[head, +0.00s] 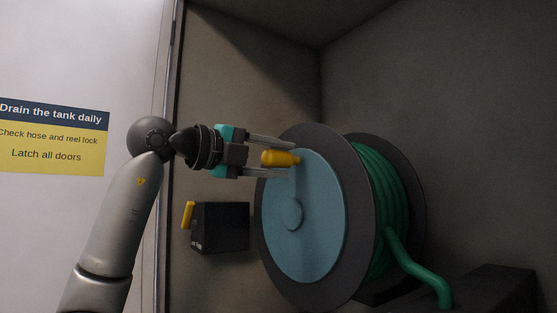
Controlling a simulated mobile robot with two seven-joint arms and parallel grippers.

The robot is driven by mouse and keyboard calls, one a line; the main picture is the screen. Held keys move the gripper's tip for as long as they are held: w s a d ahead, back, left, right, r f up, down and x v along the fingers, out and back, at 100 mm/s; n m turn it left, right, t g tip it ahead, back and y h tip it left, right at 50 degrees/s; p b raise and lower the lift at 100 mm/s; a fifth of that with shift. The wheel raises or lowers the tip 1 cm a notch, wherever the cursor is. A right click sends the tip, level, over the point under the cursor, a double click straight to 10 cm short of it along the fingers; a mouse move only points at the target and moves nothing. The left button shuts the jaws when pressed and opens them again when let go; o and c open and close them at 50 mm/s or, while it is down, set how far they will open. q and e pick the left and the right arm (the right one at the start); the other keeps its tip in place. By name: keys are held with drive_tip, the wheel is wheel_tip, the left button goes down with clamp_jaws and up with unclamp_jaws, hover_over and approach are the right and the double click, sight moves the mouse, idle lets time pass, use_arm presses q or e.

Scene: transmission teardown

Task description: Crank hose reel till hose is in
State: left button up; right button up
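The hose reel (312,250) stands in the compartment with a dark flange and a blue-grey disc facing left. Green hose (381,200) is wound on its drum, and a loose length (416,268) hangs down to the lower right. A yellow crank knob (277,158) sticks out from the upper part of the disc. My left gripper (278,158) points right, with one finger above the knob and one below. The fingers look apart, with a gap showing around the knob, so it is not clearly gripped. My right gripper is not in view.
A black box (221,228) with a yellow lever (188,215) sits left of the reel, below my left gripper. A dark block (490,292) lies at the lower right. Compartment walls close in behind. A sign (53,138) is on the white panel at left.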

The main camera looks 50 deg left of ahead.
use_arm(q)
drive_tip(key=shift+o, duration=1.3)
drive_tip(key=shift+f, duration=0.1)
drive_tip(key=s+a+b, duration=0.1)
drive_tip(key=s+b, duration=0.2)
drive_tip(key=s, duration=1.2)
drive_tip(key=shift+r+b, duration=0.35)
drive_tip(key=shift+b, duration=0.05)
drive_tip(key=shift+s, duration=0.1)
